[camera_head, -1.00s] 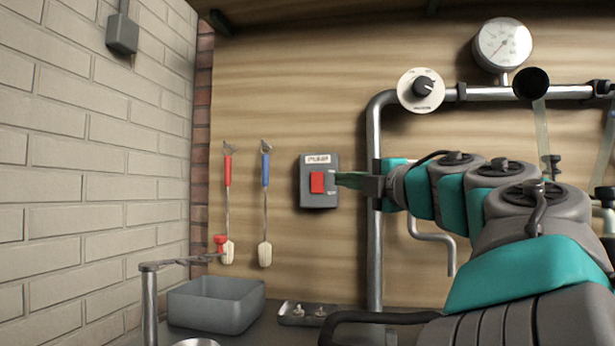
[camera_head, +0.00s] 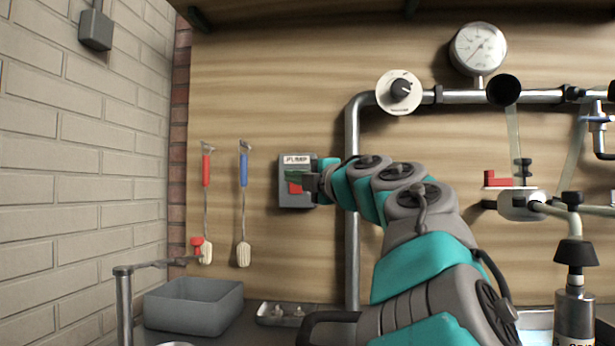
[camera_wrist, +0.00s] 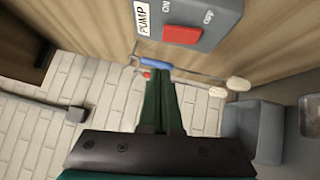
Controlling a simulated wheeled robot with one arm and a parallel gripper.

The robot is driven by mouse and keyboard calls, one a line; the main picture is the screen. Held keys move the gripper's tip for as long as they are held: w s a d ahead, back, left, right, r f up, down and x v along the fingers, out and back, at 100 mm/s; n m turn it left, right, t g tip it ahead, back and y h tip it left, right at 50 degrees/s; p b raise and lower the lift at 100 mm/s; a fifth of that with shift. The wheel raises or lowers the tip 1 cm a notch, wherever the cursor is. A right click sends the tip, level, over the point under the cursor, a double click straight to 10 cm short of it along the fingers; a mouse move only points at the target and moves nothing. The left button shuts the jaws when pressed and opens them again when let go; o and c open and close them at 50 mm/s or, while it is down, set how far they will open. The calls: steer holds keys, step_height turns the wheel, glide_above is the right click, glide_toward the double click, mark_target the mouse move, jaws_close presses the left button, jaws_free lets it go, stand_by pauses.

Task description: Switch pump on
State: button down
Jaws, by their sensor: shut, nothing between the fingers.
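The pump switch box (camera_head: 287,203) is a grey box on the wooden wall with a label at its top and a red rocker (camera_head: 295,188). In the wrist view the box (camera_wrist: 207,14) shows the words PUMP and ON, and its red rocker (camera_wrist: 182,35) is in clear sight. I cannot tell the rocker's position.
Red-handled (camera_head: 206,170) and blue-handled (camera_head: 244,170) brushes hang left of the box. A vertical pipe (camera_head: 352,240) runs just right of it, with a dial knob (camera_head: 400,91) and gauge (camera_head: 478,49) above. A grey basin (camera_head: 195,308) and tap (camera_head: 125,300) are below left.

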steer(key=w, duration=0.2)
steer(key=w+p, duration=0.1)
steer(key=w, duration=0.1)
steer(key=shift+d+r, duration=0.3)
steer(key=shift+d, duration=0.05)
